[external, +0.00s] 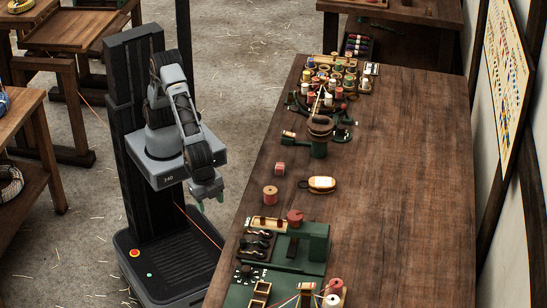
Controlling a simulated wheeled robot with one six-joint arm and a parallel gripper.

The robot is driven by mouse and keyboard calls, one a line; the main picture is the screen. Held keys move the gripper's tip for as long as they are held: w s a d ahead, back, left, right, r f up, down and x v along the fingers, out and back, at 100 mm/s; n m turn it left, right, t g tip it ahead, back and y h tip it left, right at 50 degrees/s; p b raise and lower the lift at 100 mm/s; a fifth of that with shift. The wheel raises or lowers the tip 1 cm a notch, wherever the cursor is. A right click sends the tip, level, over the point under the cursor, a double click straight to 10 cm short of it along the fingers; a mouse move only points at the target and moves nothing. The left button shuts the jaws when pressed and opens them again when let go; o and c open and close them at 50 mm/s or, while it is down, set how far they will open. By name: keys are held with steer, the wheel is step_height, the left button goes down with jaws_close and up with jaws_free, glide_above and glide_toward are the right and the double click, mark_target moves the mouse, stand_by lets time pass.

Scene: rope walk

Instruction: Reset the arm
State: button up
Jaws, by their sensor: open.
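My arm is folded in front of my dark column, left of the long wooden workbench (410,150). My gripper (208,200) hangs downward just off the bench's left edge.
On the bench stand a rack of several spools (335,80), a green winder (318,140), two loose reddish spools (270,195), a pale oval item (321,184) and a green machine (310,245). Wooden tables (80,30) stand at the left. The bench's right side is clear.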

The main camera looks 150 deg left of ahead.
steer(key=s+a+r+t, duration=0.1)
steer(key=s+a+r, duration=0.2)
steer(key=s, duration=0.8)
steer(key=s+a+r+t+h, duration=0.1)
steer(key=s+a+r+t, duration=0.1)
steer(key=s, duration=1)
step_height(320, 180, up, 2)
steer(key=shift+a+r, duration=0.1)
steer(key=shift+a, duration=0.55)
